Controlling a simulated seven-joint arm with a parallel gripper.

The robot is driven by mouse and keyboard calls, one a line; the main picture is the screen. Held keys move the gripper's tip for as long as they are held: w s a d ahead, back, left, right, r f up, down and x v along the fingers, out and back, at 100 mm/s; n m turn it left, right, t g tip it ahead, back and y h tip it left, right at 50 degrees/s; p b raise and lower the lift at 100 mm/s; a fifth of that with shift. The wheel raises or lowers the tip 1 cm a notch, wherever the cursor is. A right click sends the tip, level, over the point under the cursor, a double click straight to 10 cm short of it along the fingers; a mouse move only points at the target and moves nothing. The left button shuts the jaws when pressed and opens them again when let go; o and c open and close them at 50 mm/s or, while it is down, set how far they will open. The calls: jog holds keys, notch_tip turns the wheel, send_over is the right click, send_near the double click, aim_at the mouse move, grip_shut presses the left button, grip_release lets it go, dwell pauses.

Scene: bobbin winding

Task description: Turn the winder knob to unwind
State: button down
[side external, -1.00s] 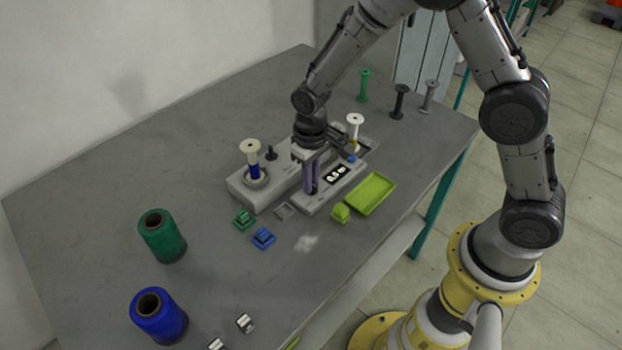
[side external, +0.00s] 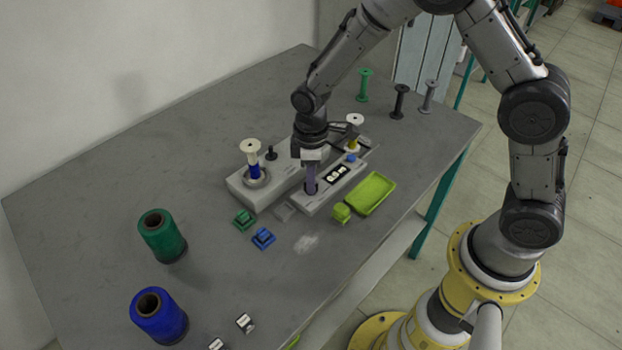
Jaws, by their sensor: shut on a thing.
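The grey winder (side external: 278,193) stands on the table with a counter display (side external: 337,174) and a blue button (side external: 351,158) on its front strip. A white bobbin with blue thread (side external: 254,170) stands upright at its left end. A white bobbin with yellow thread (side external: 354,133) stands at its right end. My gripper (side external: 311,187) points down at the left end of the front strip, with its fingers low. It is shut on the winder knob, which the fingers hide almost wholly. I cannot tell the knob's angle.
A lime green tray (side external: 371,194) and small green block (side external: 341,212) lie close to the right. Green (side external: 244,219) and blue (side external: 263,237) blocks lie in front. Large green (side external: 162,236) and blue (side external: 159,315) spools stand left. Empty bobbins (side external: 399,102) stand at the back.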

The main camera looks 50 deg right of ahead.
jog(key=shift+r+n, duration=0.1)
jog(key=shift+n, duration=0.3)
jog(key=c, duration=0.9)
grip_release()
notch_tip(320, 180, up, 14)
jog(key=shift+f, duration=0.1)
